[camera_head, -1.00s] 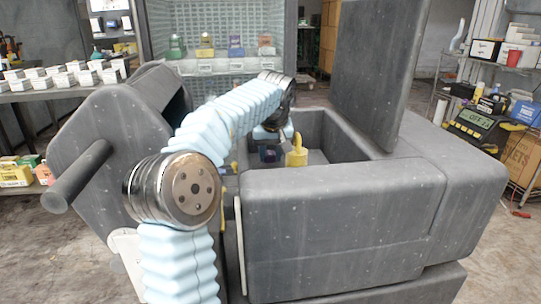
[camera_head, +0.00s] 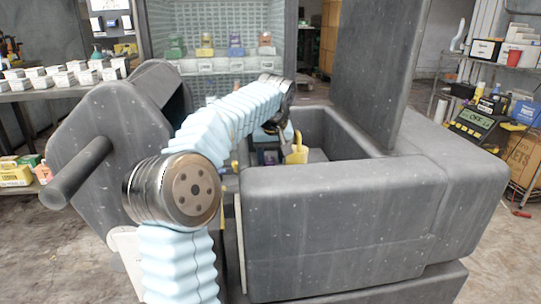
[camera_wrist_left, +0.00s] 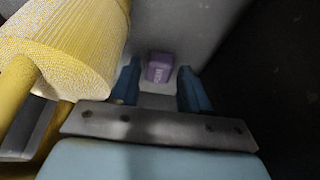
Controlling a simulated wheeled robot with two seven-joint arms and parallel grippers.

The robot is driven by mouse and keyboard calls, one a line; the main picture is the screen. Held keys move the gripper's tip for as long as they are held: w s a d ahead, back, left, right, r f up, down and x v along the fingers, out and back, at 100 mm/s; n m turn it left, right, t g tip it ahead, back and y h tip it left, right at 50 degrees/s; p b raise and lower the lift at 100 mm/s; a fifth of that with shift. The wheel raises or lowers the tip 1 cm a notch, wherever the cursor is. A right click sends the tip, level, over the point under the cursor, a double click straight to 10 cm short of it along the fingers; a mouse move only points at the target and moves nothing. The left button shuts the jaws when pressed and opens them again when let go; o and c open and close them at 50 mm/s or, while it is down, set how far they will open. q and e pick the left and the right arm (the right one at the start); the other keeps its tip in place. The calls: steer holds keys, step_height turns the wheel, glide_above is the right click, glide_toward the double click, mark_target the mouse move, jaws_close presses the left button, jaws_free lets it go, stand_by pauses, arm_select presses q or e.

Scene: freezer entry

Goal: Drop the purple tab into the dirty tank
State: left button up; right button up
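The purple tab (camera_wrist_left: 160,68) is a small block with faint lettering, lying on a pale surface inside the grey box. My left gripper (camera_wrist_left: 160,84) is open, with a blue finger on each side of the tab and gaps between. In the head view my left gripper (camera_head: 268,137) reaches down into the open grey box (camera_head: 335,187). A yellow object with a handle (camera_wrist_left: 70,45) is close to the left of the gripper. I cannot tell which container is the dirty tank.
A raised grey lid (camera_head: 380,70) stands behind the box. A grey housing with a thick handle (camera_head: 85,170) is at the left. A shelf with small coloured items (camera_head: 220,65) is at the back. A digital meter (camera_head: 475,122) sits at the right.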

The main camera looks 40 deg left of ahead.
arm_select(q)
steer(key=shift+r+p, duration=0.3)
steer(key=shift+r, duration=0.05)
steer(key=p+v, duration=0.1)
steer(key=v, duration=1.1)
steer(key=shift+r, duration=0.25)
